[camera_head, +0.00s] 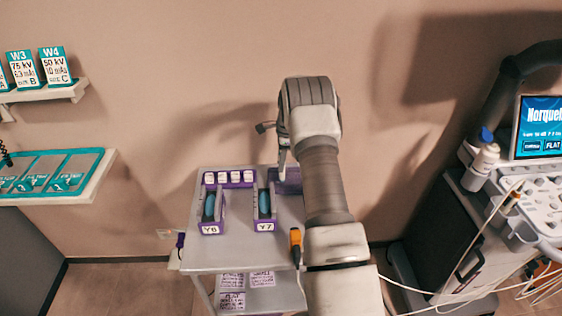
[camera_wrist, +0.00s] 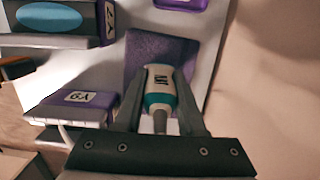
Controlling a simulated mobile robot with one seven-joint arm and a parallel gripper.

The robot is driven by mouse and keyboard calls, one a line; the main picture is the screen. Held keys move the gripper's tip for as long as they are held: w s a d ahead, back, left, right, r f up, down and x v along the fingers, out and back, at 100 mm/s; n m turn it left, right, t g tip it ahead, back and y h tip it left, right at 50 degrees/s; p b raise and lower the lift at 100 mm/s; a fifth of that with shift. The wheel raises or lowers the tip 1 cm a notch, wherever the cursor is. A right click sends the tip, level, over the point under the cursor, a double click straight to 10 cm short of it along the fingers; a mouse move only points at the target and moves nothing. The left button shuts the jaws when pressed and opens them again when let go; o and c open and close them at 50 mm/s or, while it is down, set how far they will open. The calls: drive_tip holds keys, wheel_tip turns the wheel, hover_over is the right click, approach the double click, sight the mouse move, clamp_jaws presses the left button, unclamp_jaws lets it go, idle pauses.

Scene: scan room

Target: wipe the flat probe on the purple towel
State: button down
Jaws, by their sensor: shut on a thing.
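My gripper (camera_head: 283,158) is over the back of the grey cart, partly hidden by my arm in the head view. In the wrist view my gripper (camera_wrist: 158,90) is shut on a white and teal probe (camera_wrist: 158,98), which has a dark label and a grey cable end towards my palm. The purple towel (camera_wrist: 150,50) lies on the cart just beyond the probe's head. Whether they touch, I cannot tell. The towel also shows in the head view (camera_head: 287,186), partly behind my arm. The probe itself is not clear there.
An orange-black item (camera_head: 296,243) is at the front edge. An ultrasound machine (camera_head: 530,175) with loose cables stands right.

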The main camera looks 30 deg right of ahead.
drive_tip(key=shift+f, duration=0.15)
drive_tip(key=shift+d, duration=0.15)
drive_tip(key=shift+s+d+b, duration=0.1)
drive_tip(key=shift+s+d, duration=0.25)
drive_tip(key=shift+d, duration=0.3)
drive_tip(key=shift+s+d+b, duration=0.1)
drive_tip(key=shift+s+d, duration=0.2)
drive_tip(key=shift+d, duration=0.3)
drive_tip(key=shift+s+d+b, duration=0.1)
drive_tip(key=shift+s+d, duration=0.25)
drive_tip(key=shift+d, duration=0.3)
drive_tip(key=shift+a, duration=0.15)
drive_tip(key=shift+w+a, duration=0.35)
drive_tip(key=shift+a, duration=0.3)
drive_tip(key=shift+w+a, duration=0.3)
drive_tip(key=shift+a, duration=0.3)
drive_tip(key=shift+w+a, duration=0.35)
drive_tip(key=shift+a, duration=0.3)
drive_tip(key=shift+d, duration=0.1)
